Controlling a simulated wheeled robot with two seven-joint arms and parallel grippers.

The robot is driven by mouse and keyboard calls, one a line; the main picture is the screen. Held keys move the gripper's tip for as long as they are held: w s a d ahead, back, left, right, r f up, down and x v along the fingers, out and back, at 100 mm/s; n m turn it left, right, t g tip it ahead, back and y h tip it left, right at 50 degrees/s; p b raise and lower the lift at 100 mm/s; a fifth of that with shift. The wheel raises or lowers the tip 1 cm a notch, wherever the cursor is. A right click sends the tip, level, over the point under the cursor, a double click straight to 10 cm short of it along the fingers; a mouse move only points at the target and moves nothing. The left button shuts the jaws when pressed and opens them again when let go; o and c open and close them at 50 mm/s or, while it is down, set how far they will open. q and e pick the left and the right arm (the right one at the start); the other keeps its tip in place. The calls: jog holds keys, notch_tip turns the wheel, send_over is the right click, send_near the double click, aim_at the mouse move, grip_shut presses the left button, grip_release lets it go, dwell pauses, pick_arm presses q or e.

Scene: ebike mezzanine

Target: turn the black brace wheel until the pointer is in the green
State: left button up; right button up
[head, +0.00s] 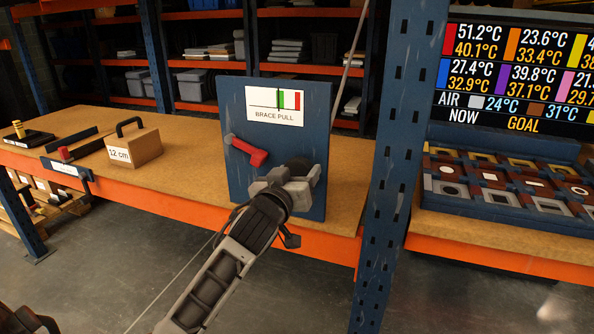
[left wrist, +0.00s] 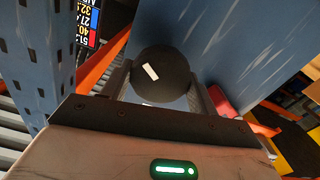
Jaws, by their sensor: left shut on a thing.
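A blue panel (head: 233,110) stands upright on the wooden bench and carries a white BRACE PULL gauge (head: 262,115) with a green and a red band. A thin dark pointer line (head: 278,97) shows at about the left edge of the green band; whether it lies inside is too fine to tell. My left gripper (head: 293,183) is at the panel's lower right, shut on the black brace wheel (left wrist: 160,82). In the left wrist view the wheel, with a white mark, sits between both fingers. In the head view the gripper mostly hides it. My right gripper is out of view.
A red lever (head: 249,151) is on the panel, left of my gripper. A blue rack post (head: 395,150) stands close on the right. A box marked 12 cm (head: 135,148) sits on the bench (head: 190,180) to the left. A thin cable slants across the scene.

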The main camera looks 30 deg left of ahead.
pick_arm(q)
jog(key=shift+n+p, duration=0.4)
jog(key=shift+n, duration=0.7)
jog(key=o, duration=1)
jog(key=shift+c, duration=0.2)
jog(key=v, duration=1.6)
jog(key=shift+b, duration=0.4)
jog(key=shift+a+f, duration=0.1)
